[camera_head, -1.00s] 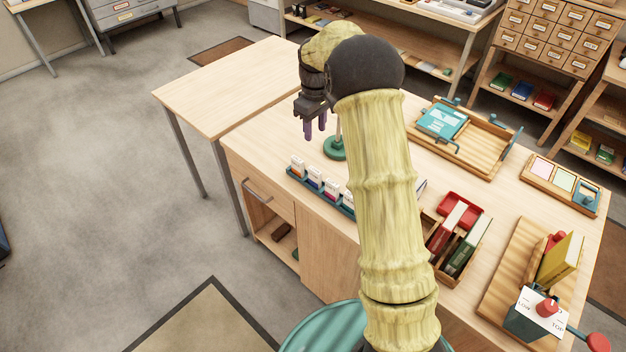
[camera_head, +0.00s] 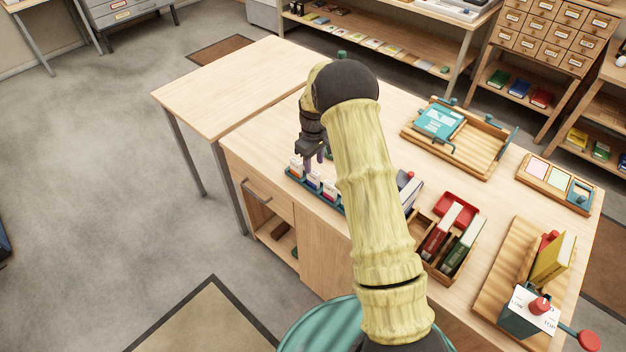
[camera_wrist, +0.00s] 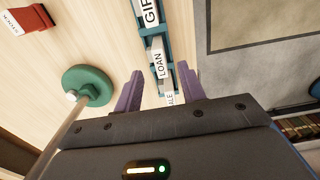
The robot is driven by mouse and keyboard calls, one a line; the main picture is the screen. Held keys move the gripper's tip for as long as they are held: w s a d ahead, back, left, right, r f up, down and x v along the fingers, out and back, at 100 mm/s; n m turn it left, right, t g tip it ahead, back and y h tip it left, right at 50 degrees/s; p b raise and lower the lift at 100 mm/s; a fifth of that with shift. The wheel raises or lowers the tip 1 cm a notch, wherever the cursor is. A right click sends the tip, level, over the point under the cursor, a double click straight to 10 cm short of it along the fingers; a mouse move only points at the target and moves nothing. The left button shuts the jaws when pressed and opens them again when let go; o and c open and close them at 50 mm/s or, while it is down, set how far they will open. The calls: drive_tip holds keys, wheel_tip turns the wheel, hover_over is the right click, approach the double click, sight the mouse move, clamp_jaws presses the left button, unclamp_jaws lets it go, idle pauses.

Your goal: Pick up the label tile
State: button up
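White label tiles stand in a teal rack (camera_head: 333,206) near the table's left edge, among them one at the rack's far end (camera_head: 296,166) and one beside it (camera_head: 314,180). In the wrist view one tile reads LOAN (camera_wrist: 159,62), another begins GIF (camera_wrist: 148,12), and a third (camera_wrist: 170,97) is partly hidden by my gripper. My gripper (camera_wrist: 161,90) is open, its purple fingers apart with the rack's line between them. In the head view my gripper (camera_head: 314,161) is just above the rack's far end. Contact cannot be told.
A green round base with a post (camera_wrist: 87,86) stands close beside my gripper. A book crate (camera_head: 428,262), a wooden tray (camera_head: 484,158) and a tile board (camera_head: 556,184) are to the right. The adjoining left table (camera_head: 240,85) is bare.

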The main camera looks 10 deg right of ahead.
sight(313, 171)
drive_tip(key=shift+w+f+p, duration=0.15)
drive_tip(key=shift+f+p, duration=0.9)
drive_tip(key=shift+f, duration=1.55)
clamp_jaws()
